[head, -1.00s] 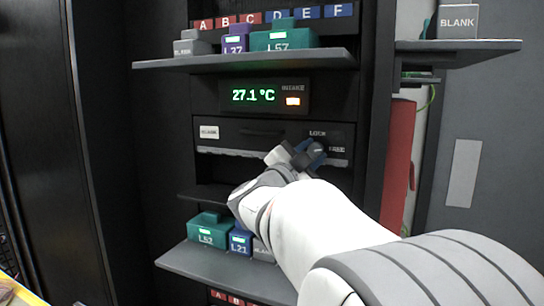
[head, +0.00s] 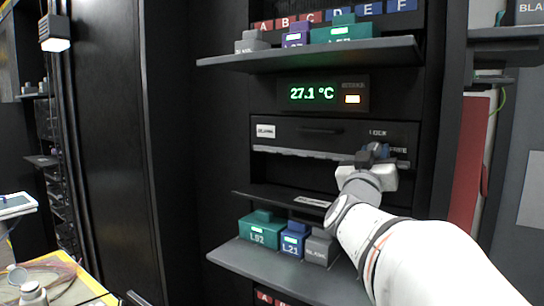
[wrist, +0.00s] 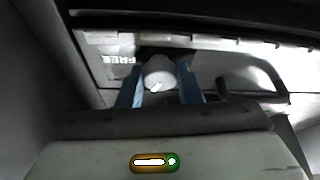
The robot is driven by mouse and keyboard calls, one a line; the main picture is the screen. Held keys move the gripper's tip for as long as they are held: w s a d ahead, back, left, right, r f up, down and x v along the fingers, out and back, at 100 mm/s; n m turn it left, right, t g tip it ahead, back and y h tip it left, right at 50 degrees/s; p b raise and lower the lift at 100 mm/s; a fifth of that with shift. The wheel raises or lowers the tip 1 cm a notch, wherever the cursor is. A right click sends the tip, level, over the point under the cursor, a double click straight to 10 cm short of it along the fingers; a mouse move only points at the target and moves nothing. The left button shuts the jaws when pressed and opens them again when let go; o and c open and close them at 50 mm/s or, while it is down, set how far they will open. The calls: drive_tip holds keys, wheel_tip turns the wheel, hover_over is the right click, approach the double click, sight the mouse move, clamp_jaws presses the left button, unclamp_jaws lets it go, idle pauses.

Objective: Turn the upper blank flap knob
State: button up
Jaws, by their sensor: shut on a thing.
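The blank flap (head: 290,134) is a dark panel with a white label at its left, a handle slot, and LOCK and FREE markings at its right. The flap knob (wrist: 160,72) shows in the wrist view as a pale round knob with a white mark. My gripper (wrist: 160,85) has its blue fingers on either side of the knob, shut on it. In the head view my gripper (head: 374,153) is at the flap's right end and hides most of the knob.
Above are a display reading 27.1 °C (head: 312,94) and a shelf (head: 310,58) with labelled blocks. Below, a lower shelf (head: 270,262) holds a teal block (head: 259,231), a blue block (head: 294,240) and a grey block (head: 320,248). A yellow-edged table (head: 88,282) is at lower left.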

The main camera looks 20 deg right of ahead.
drive_tip(key=n+y, duration=0.1)
drive_tip(key=n, duration=0.2)
drive_tip(key=n+t+y+b, duration=0.1)
drive_tip(key=n, duration=0.2)
drive_tip(key=shift+s+d+n+t+y, duration=0.1)
drive_tip(key=shift+n+t+y, duration=0.2)
drive_tip(key=shift+n, duration=0.1)
drive_tip(key=o, duration=1)
